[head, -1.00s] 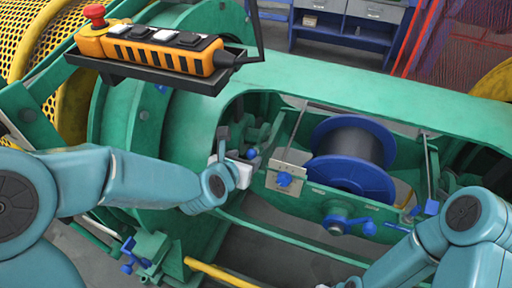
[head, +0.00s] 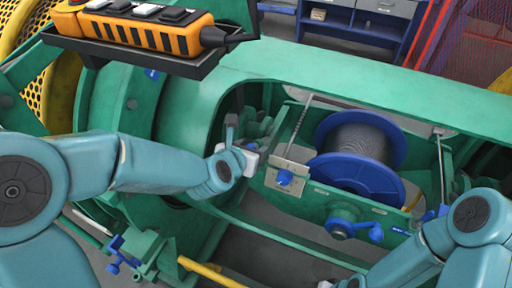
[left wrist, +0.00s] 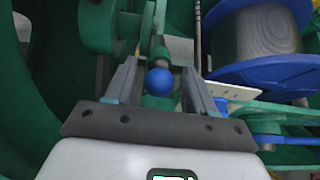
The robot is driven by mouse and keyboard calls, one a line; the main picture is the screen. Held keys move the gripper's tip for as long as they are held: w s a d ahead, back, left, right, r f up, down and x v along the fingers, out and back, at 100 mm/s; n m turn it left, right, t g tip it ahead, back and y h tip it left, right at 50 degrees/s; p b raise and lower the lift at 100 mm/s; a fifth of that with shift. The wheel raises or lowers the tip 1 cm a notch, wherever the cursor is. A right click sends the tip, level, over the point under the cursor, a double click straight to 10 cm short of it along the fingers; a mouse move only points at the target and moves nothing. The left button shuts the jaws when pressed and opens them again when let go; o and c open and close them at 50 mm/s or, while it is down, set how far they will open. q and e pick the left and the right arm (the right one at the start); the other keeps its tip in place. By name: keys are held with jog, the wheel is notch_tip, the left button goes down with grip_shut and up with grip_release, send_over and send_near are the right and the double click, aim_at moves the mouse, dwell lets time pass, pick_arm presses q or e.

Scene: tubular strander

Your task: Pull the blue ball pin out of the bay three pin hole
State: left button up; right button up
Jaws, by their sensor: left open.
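The blue ball pin (left wrist: 159,82) shows in the left wrist view as a round blue ball on a green part, and its shaft is hidden. My left gripper (left wrist: 160,88) is open, with one grey finger on each side of the ball. I cannot tell whether either finger touches it. In the head view my left gripper (head: 232,128) reaches into the opening of the green strander body, left of the spool, and its tips are small there. My right arm (head: 440,236) shows at the lower right, but its gripper fingers do not show.
A blue spool of wire (head: 358,150) sits in the bay. A metal plate with a blue knob (head: 284,178) stands right of my left gripper. A blue handle (head: 342,226) is on the front rail. An orange button box (head: 140,30) hangs at the upper left.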

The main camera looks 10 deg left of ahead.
pick_arm(q)
jog(key=shift+s+r, duration=0.1)
dwell(0.4)
jog(key=shift+b, duration=0.35)
jog(key=shift+b, duration=0.35)
dwell(0.4)
grip_shut()
jog(key=shift+p+v, duration=0.5)
jog(key=shift+v, duration=2.4)
